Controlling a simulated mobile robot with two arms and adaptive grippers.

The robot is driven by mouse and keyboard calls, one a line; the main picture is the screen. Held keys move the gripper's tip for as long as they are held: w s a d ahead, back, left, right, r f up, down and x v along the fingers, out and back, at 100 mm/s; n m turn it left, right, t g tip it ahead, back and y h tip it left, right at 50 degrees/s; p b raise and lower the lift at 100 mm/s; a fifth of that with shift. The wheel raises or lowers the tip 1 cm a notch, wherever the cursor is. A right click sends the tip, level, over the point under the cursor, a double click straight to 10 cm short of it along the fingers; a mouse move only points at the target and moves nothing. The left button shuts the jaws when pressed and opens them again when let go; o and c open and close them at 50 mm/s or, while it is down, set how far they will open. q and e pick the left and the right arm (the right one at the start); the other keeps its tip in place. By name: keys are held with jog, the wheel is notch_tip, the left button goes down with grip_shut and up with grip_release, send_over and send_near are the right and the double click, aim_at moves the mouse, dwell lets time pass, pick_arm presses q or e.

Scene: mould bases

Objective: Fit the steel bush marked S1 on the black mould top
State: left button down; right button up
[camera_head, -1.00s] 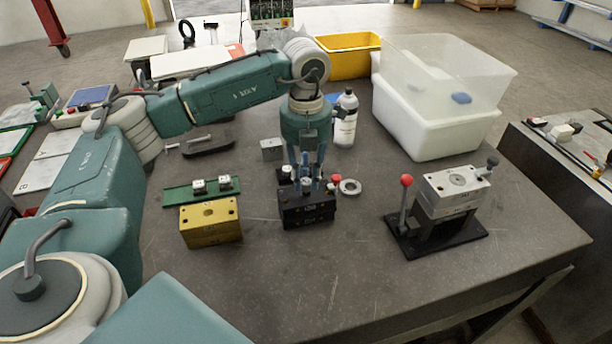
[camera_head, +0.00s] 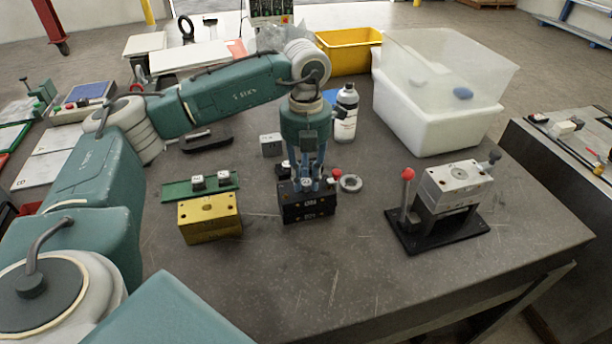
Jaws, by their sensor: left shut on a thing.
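The black mould block (camera_head: 308,207) stands on the table in the middle of the head view, with pale marking on its front. My left gripper (camera_head: 307,184) points straight down over its top, its blue fingers shut on a small steel bush. The bush is mostly hidden between the fingertips, low at the block's top face; I cannot tell whether it sits in a hole. Its S1 mark is not readable. Two other small steel bushes, a left one (camera_head: 198,182) and a right one (camera_head: 224,178), stand on the green rack (camera_head: 178,190). My right gripper is not in view.
A yellow mould block (camera_head: 209,217) stands left of the black one. A steel ring (camera_head: 351,183) lies close on its right. A grey block on a black stand (camera_head: 440,240) with a red-knobbed lever is further right. A bottle (camera_head: 346,115) and a white bin (camera_head: 420,120) stand behind.

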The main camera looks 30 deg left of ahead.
aim_at(306, 182)
pick_arm(q)
jog(key=shift+f, duration=0.25)
jog(key=c, duration=1.4)
grip_release()
jog(key=shift+c, duration=0.2)
notch_tip(306, 182, up, 12)
